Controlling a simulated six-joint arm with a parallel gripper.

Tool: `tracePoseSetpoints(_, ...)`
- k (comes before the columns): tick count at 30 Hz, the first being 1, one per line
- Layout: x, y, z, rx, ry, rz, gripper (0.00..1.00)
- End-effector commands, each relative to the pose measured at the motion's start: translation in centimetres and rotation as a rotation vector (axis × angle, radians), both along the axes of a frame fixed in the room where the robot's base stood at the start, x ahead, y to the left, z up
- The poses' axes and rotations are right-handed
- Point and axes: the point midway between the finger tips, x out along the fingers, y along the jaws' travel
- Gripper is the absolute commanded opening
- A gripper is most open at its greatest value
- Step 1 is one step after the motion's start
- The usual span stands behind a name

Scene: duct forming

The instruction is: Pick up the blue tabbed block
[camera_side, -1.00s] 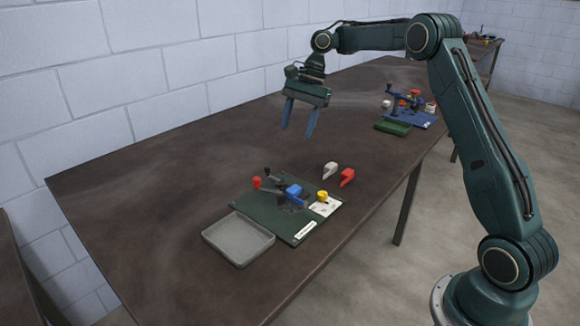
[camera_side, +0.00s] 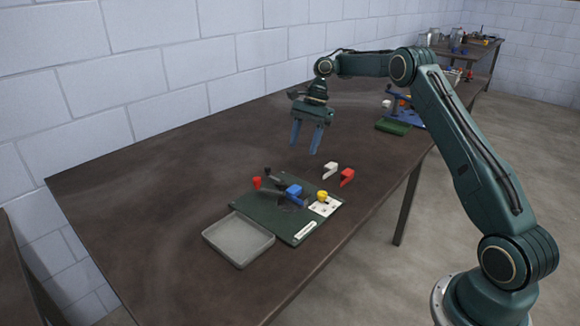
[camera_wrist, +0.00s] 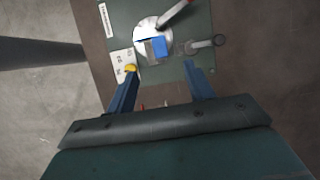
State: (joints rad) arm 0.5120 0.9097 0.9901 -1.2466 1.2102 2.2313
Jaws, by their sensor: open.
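The blue tabbed block (camera_side: 293,190) sits on the dark green board (camera_side: 250,212) among dark metal parts in the side view. In the wrist view the blue block (camera_wrist: 161,46) lies over a pale round disc (camera_wrist: 150,30), ahead of and between my fingers. My gripper (camera_side: 305,152) is open and empty, pointing down above the table, behind the board in the side view. In the wrist view its two blue fingers (camera_wrist: 157,90) are spread apart and do not touch the block.
A red knob (camera_side: 257,183) and a yellow knob (camera_side: 322,196) stand close to the block. A grey tray (camera_side: 238,240) adjoins the board. White (camera_side: 331,168) and red (camera_side: 347,176) pieces lie behind it. The table's left part is clear.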

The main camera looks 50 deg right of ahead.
Motion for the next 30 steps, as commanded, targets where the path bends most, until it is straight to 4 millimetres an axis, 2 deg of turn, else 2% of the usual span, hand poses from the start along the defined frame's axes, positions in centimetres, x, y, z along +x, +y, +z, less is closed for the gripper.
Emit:
tracePoseSetpoints(14, -0.2, 0.8, -2.0, -0.004, 0.0, 0.002, 0.53)
tracePoseSetpoints(30, -0.2, 2.8, -7.0, -0.004, 0.001, 0.002, 0.53)
